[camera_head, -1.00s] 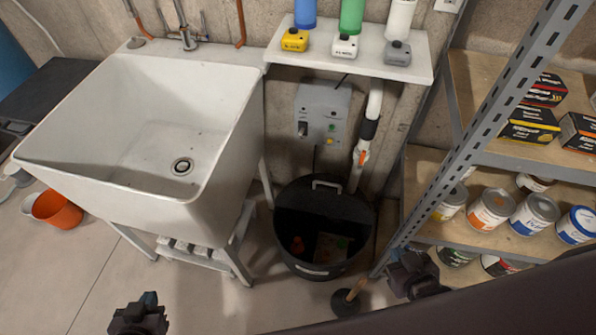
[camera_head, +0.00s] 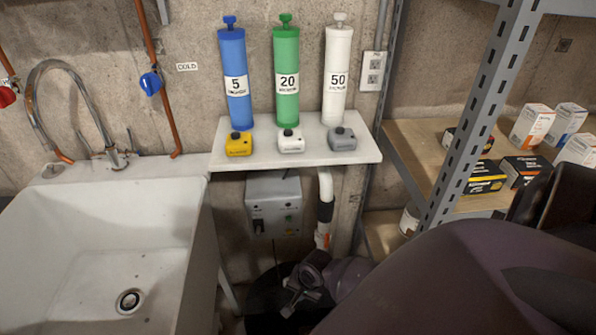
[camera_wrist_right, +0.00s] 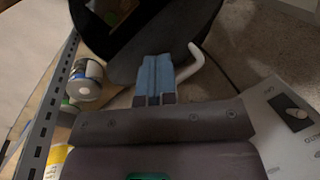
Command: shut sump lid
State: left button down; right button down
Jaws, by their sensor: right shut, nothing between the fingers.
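The black sump (camera_head: 262,300) is at the bottom middle of the head view, mostly hidden by my right arm. In the right wrist view its dark opening (camera_wrist_right: 98,25) shows at the top left. The dark grey lid (camera_wrist_right: 165,35) with a pale bent handle (camera_wrist_right: 191,63) is beside that opening and appears raised. My right gripper (camera_head: 292,297) is over the sump, below the control box. In the right wrist view its blue fingers (camera_wrist_right: 155,66) are shut and empty, against or just before the lid, beside the handle. I cannot tell if they touch. My left gripper is out of view.
A white sink (camera_head: 130,225) stands on the left. A small wall shelf (camera_head: 300,150) with coloured cylinders is above the grey control box (camera_head: 274,205). A white pipe (camera_head: 325,205) runs behind the sump. A metal rack (camera_head: 470,120) with boxes and cans stands at right.

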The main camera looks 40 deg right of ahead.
jog(key=w+d+m+g, duration=0.1)
jog(key=m, duration=0.1)
jog(key=w+d+r+m+g, duration=0.1)
jog(key=w+d+m, duration=0.3)
jog(key=shift+d+r+g, duration=0.15)
jog(key=shift+r+g, duration=0.2)
jog(key=shift+g, duration=0.05)
jog(key=w+d+r+m+g, duration=0.2)
jog(key=w+d+r+m, duration=0.2)
jog(key=m, duration=0.2)
jog(key=b+x, duration=0.3)
jog(key=x, duration=0.6)
jog(key=shift+s+a+f+y+b, duration=0.2)
jog(key=shift+s+y+b, duration=0.1)
jog(key=shift+b, duration=0.1)
jog(key=shift+r, duration=0.15)
